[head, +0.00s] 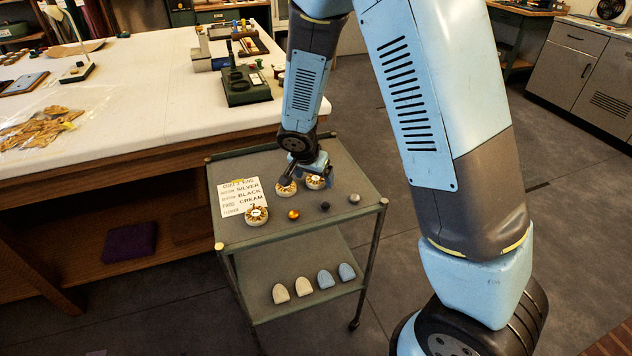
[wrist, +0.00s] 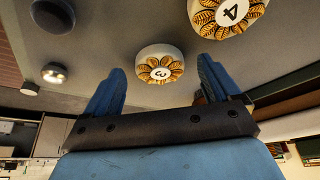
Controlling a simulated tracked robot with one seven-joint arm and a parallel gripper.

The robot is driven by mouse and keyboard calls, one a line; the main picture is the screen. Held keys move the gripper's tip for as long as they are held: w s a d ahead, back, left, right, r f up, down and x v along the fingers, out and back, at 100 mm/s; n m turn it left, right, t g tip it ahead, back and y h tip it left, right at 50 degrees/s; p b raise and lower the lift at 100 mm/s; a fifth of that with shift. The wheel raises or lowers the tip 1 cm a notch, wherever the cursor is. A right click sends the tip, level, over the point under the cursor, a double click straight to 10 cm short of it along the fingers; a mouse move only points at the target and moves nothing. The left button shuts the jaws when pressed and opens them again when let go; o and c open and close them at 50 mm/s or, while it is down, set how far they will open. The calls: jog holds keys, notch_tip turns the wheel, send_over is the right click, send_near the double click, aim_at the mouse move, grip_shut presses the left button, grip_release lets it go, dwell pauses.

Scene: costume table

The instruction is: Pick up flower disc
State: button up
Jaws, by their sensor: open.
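Three flower discs with cream rims and gold petals lie on the cart top in the head view. One is by the card (head: 257,216), one is at the middle left (head: 286,188) and one is at the middle right (head: 316,183). My gripper (head: 302,172) is low over the two middle discs and partly covers them. In the wrist view my gripper (wrist: 160,88) is open and empty, with one numbered disc (wrist: 160,65) just beyond the gap between its fingers. A disc marked 4 (wrist: 228,14) is beyond the right finger.
The cart top (head: 335,228) also holds a printed card (head: 239,196), a gold button (head: 293,214), a black button (head: 325,206) and a silver button (head: 354,198). Cream and blue rounded pieces (head: 302,286) sit on the lower shelf. A large white worktable (head: 150,90) stands behind.

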jog(key=shift+w+f, duration=0.1)
jog(key=shift+f, duration=0.25)
jog(key=shift+c, duration=0.3)
jog(key=c, duration=1.1)
